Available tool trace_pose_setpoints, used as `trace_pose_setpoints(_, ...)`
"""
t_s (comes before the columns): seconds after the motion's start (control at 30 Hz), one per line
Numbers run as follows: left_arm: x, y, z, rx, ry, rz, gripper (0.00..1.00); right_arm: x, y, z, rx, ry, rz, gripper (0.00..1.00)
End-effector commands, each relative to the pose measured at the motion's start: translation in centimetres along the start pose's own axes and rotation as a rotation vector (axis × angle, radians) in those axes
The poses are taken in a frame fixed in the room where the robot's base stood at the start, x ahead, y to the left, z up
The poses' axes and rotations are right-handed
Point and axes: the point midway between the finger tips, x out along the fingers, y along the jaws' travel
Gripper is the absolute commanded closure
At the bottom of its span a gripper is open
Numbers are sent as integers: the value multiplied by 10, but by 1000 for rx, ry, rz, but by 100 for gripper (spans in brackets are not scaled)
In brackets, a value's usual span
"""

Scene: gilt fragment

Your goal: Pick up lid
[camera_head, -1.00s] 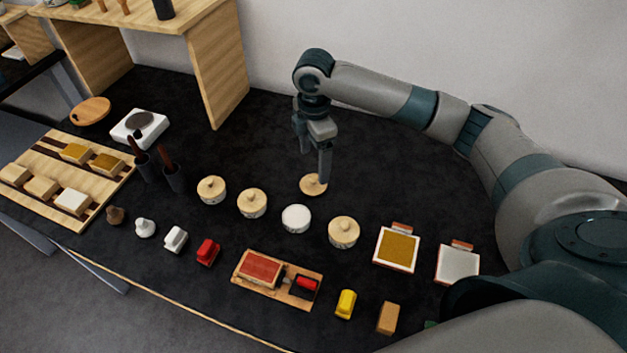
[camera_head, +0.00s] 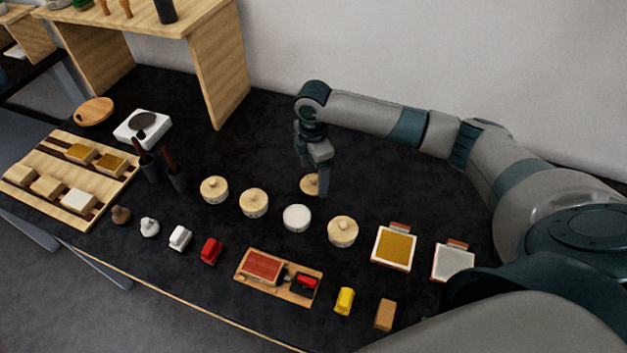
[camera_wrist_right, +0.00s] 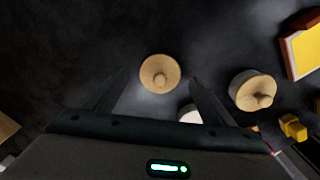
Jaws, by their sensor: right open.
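A round wooden lid (camera_head: 309,185) with a knob lies on the black table top, behind a row of small round pots. In the right wrist view the lid (camera_wrist_right: 160,73) sits ahead of and between my two fingers, with its knob facing the camera. My right gripper (camera_head: 322,190) is open and pointing down, just over the lid, and its finger hides part of it. Its fingers (camera_wrist_right: 158,85) hold nothing. A white pot without a lid (camera_head: 296,218) stands in front of the lid. My left gripper does not show.
Lidded pots (camera_head: 342,231), (camera_head: 254,203) stand on both sides of the open white pot. Two framed trays (camera_head: 393,247) lie to the right. A wooden board with a red block (camera_head: 264,267) lies in front. A wooden shelf (camera_head: 219,75) stands at the back left.

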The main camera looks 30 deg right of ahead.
Motion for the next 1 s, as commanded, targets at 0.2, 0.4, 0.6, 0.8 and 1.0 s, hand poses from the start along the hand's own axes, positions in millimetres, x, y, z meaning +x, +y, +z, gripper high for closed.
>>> trace_pose_setpoints(0.2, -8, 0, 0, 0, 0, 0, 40, 19, -1, 0, 0, 0, -1, 22)
trace_pose_setpoints(0.4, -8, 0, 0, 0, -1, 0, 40, 21, 0, 0, 0, 0, 1, 22)
trace_pose_setpoints(0.6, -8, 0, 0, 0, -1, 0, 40, 20, 0, 0, 0, 0, 1, 22)
trace_pose_setpoints(0.8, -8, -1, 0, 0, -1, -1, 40, 20, 0, 0, 0, 0, 1, 49)
trace_pose_setpoints(1.0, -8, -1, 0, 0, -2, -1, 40, 20, 0, 0, 0, 0, 1, 66)
